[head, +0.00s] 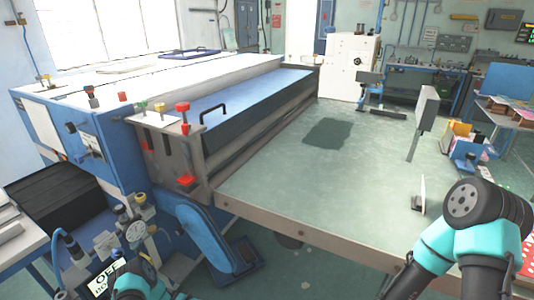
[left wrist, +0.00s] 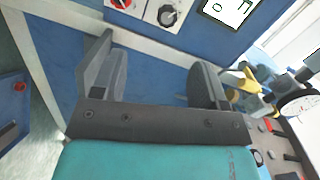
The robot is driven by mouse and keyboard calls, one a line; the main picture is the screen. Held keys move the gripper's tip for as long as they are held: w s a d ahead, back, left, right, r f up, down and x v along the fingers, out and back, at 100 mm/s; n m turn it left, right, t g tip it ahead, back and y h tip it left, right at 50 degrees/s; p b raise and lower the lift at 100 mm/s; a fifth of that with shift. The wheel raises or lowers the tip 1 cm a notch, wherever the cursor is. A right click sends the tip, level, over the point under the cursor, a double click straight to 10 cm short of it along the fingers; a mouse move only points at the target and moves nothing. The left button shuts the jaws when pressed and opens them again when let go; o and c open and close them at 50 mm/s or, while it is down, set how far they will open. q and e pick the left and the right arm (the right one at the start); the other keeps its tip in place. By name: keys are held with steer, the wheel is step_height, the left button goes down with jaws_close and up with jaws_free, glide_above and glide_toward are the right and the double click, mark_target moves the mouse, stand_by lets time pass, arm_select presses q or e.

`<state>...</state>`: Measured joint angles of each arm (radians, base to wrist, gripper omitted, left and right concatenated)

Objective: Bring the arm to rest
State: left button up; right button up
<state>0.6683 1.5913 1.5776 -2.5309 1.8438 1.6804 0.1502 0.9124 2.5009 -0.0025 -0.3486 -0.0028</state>
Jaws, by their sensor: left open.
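My left gripper (left wrist: 155,82) shows in the left wrist view with its two dark fingers wide apart and nothing between them. Behind them is a blue machine panel (left wrist: 160,72). In the head view only a teal part of my left arm shows at the bottom left, low beside the machine; its fingers cannot be made out there. My right arm, teal and black, shows at the lower right of the head view, over the table's near right side. Its gripper is out of frame.
A large machine (head: 95,140) with red and yellow knobs stands at the left. A wide greenish table (head: 300,185) extends from it, mostly clear, with a dark flat patch (head: 328,133) on it. A grey upright post (head: 423,115) and a small white plate (head: 420,195) stand at the right.

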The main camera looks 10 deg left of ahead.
arm_select(q)
steer(key=s+d+r+m+g+h, duration=0.1)
steer(key=s+d+r+g+h, duration=0.2)
steer(key=s+d+g+h, duration=0.95)
steer(key=s+d+r+n+t+h, duration=0.2)
steer(key=d+r+t+h, duration=0.2)
steer(key=d+r, duration=0.3)
steer(key=s+d+r+n+t+h, duration=0.1)
steer(key=s+d+r+t+h, duration=0.2)
steer(key=d+r, duration=0.5)
steer(key=shift+d+r+n+t+h, duration=0.25)
steer(key=shift+r+n+t+h, duration=0.15)
steer(key=shift+r+t, duration=0.45)
